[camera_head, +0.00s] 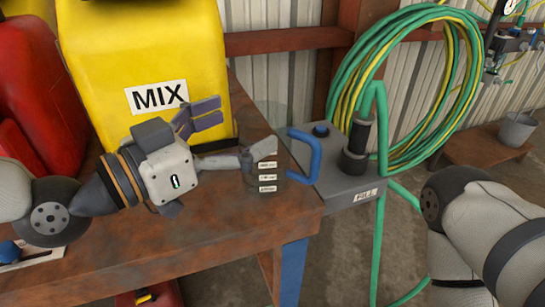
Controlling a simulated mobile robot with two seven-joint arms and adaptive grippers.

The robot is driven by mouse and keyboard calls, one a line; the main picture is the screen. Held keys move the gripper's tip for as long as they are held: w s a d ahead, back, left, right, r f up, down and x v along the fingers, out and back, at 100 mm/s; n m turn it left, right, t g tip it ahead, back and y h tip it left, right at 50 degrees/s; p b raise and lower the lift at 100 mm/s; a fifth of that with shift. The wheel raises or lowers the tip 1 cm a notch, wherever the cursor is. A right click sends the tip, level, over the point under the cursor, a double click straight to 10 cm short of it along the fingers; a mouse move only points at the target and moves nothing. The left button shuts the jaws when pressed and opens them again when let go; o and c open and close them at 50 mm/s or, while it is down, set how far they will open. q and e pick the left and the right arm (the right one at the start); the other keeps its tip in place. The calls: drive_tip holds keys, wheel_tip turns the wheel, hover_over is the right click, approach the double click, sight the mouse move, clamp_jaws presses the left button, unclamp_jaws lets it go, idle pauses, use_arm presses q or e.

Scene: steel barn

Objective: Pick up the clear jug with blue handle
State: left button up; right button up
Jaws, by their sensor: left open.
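The clear jug with blue handle (313,158) stands near the right end of the rusty table (150,250). Its body is see-through and hard to make out, with small white labels on its front, and the blue handle sticks out to the right. My left gripper (228,140) is open to the left of the jug. One finger lies in front of the yellow container, and the other reaches to the jug's labels. I cannot tell if it touches the jug. My right arm shows at the right edge, but its gripper is out of view.
A yellow container marked MIX (150,60) stands behind my left gripper, with red containers (40,90) at the far left. A grey box marked FILL (345,185) sits right of the jug. A green and yellow hose coil (470,60) hangs behind. A bucket (517,130) stands at right.

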use_arm(q)
drive_tip(key=x, duration=0.3)
drive_tip(key=shift+w+d+f, duration=0.1)
drive_tip(key=shift+w+d, duration=0.05)
drive_tip(key=shift+d, duration=0.15)
drive_tip(key=shift+a, duration=0.1)
drive_tip(key=c, duration=1.7)
